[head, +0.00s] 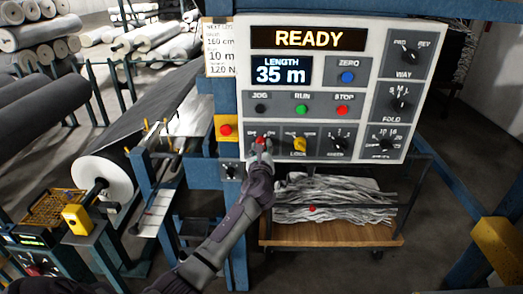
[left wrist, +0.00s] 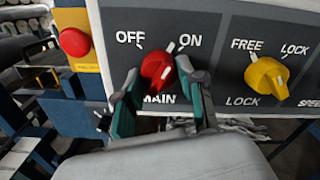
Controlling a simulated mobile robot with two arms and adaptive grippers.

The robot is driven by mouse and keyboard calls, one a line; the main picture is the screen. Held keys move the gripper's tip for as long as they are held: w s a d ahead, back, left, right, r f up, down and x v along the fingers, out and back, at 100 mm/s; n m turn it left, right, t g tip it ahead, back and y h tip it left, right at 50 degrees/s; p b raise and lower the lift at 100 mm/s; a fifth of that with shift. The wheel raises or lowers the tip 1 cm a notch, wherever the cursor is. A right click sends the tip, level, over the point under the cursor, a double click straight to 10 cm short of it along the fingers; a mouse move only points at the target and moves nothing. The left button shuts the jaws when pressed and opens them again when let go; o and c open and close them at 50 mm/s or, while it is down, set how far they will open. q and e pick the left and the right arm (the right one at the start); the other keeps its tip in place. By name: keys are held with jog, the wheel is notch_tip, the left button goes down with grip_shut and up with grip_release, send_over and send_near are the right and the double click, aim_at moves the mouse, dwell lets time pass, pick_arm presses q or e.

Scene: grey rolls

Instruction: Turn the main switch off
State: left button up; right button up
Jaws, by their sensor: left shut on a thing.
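The main switch is a red rotary knob (left wrist: 158,70) on the grey control panel, with OFF at its upper left, ON at its upper right and MAIN below. The white line on the knob leans up and right, towards ON. In the head view the knob (head: 261,140) is at the panel's lower left, partly covered by my gripper. My left gripper (left wrist: 160,95) is shut on the knob, one finger on each side, reaching in from below. My left gripper (head: 260,150) also shows in the head view. My right gripper is not in view.
A yellow FREE/LOCK knob (left wrist: 266,78) sits right of the main switch. A red button (left wrist: 74,41) on a yellow plate is to the left. The display (head: 308,39) reads READY. Grey rolls (head: 30,38) lie at left; a wooden cart (head: 330,236) stands below the panel.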

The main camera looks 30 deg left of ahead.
pick_arm(q)
jog(key=n+b, duration=0.1)
jog(key=n, duration=0.2)
jog(key=shift+f+n, duration=0.1)
jog(key=shift+n, duration=0.3)
jog(key=n+b, duration=0.2)
jog(key=n, duration=0.1)
jog(key=shift+n, duration=0.3)
jog(key=n+b, duration=0.1)
jog(key=n, duration=0.3)
jog(key=shift+d+b, duration=0.1)
jog(key=shift+b, duration=0.3)
jog(key=shift+n+b, duration=0.45)
jog(key=shift+n, duration=0.85)
jog(key=o, duration=1.2)
jog(key=shift+c, duration=0.2)
jog(key=v, duration=1.2)
